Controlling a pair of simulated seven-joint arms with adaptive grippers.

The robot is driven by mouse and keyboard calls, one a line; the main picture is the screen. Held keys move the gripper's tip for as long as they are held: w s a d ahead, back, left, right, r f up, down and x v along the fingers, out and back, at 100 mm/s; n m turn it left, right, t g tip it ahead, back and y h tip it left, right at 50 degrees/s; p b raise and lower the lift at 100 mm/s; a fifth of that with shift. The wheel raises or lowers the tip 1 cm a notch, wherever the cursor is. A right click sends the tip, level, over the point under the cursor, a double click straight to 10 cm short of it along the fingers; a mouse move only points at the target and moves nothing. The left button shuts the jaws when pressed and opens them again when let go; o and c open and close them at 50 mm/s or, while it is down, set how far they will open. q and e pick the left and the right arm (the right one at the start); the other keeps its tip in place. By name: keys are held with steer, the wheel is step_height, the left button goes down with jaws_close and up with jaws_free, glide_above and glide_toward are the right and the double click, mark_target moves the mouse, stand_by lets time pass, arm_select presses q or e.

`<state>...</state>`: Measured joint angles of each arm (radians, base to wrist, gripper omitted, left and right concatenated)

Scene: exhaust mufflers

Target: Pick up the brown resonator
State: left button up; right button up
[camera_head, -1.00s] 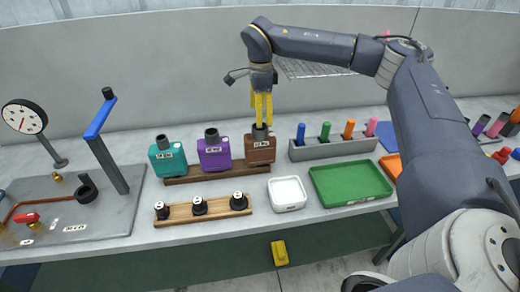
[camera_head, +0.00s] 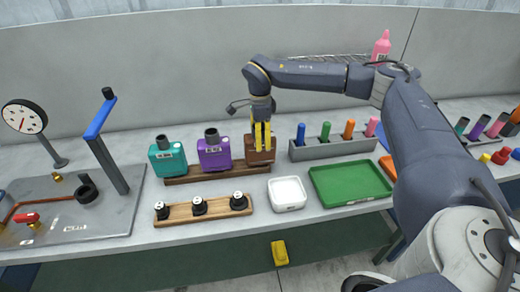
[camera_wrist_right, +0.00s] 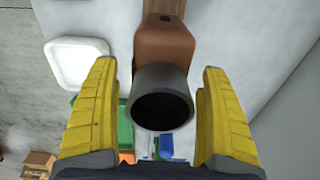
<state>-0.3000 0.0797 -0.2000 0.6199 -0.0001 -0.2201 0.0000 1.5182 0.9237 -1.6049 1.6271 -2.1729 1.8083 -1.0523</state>
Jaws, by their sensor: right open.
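The brown resonator (camera_head: 258,150) stands on the dark wooden rack (camera_head: 218,172), at the right end of a row with a purple one (camera_head: 214,152) and a teal one (camera_head: 168,158). My right gripper (camera_head: 262,146) is over it, pointing down, with yellow fingers partly covering its front. In the right wrist view the fingers of my right gripper (camera_wrist_right: 160,110) are open on either side of the dark round neck (camera_wrist_right: 161,97) of the brown resonator (camera_wrist_right: 164,48). A gap shows between each finger and the neck. My left gripper is not in view.
A white tray (camera_head: 287,206) and a green tray (camera_head: 316,192) lie in front and to the right. A grey holder (camera_head: 335,149) with coloured cylinders stands right of the rack. A wooden strip (camera_head: 178,218) with black knobs lies in front. A blue-handled press (camera_head: 100,118) is at the left.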

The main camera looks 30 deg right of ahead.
steer(key=shift+f, duration=0.15)
steer(key=c, duration=1.1)
steer(key=shift+c, duration=0.4)
